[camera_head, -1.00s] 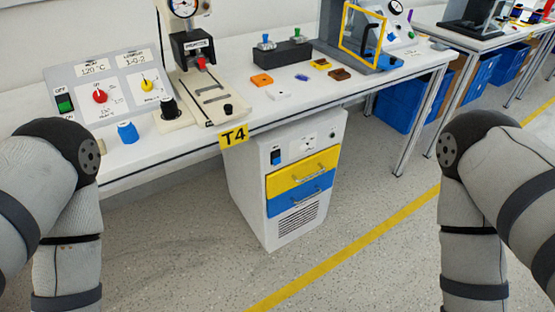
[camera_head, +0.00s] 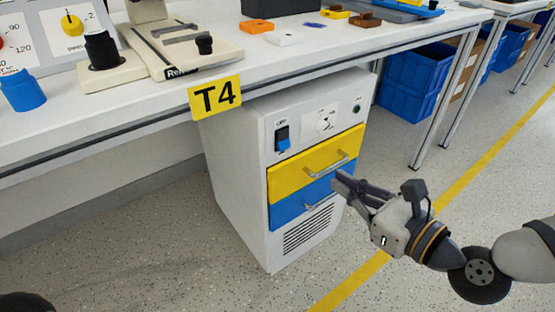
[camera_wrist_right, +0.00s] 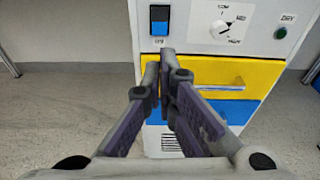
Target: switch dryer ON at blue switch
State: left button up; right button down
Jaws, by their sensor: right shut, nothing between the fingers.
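The dryer (camera_head: 240,190) is a white cabinet under the table, with a yellow drawer (camera_head: 300,172) and a blue drawer (camera_head: 290,208). Its blue switch (camera_head: 282,138) is a black and blue rocker at the upper left of the front panel. It also shows in the right wrist view (camera_wrist_right: 159,20). My right gripper (camera_head: 340,180) is shut and empty, in front of the drawers at their right side and apart from the switch. In the right wrist view its fingertips (camera_wrist_right: 166,52) appear just below the switch. My left gripper is not in view.
A white rotary knob (camera_head: 324,123) and a green button (camera_head: 357,107) sit right of the switch. The table edge with a yellow T4 sign (camera_head: 215,97) overhangs above. Drawer handles (camera_head: 340,163) stick out. The floor in front is clear.

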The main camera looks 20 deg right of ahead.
aim_at(287, 146)
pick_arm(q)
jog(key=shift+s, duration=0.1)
pick_arm(e)
jog(key=shift+d+r, duration=0.1)
jog(key=shift+r, duration=0.2)
jog(key=b+x, duration=0.2)
jog(key=x, duration=1.2)
jog(key=shift+b, duration=0.4)
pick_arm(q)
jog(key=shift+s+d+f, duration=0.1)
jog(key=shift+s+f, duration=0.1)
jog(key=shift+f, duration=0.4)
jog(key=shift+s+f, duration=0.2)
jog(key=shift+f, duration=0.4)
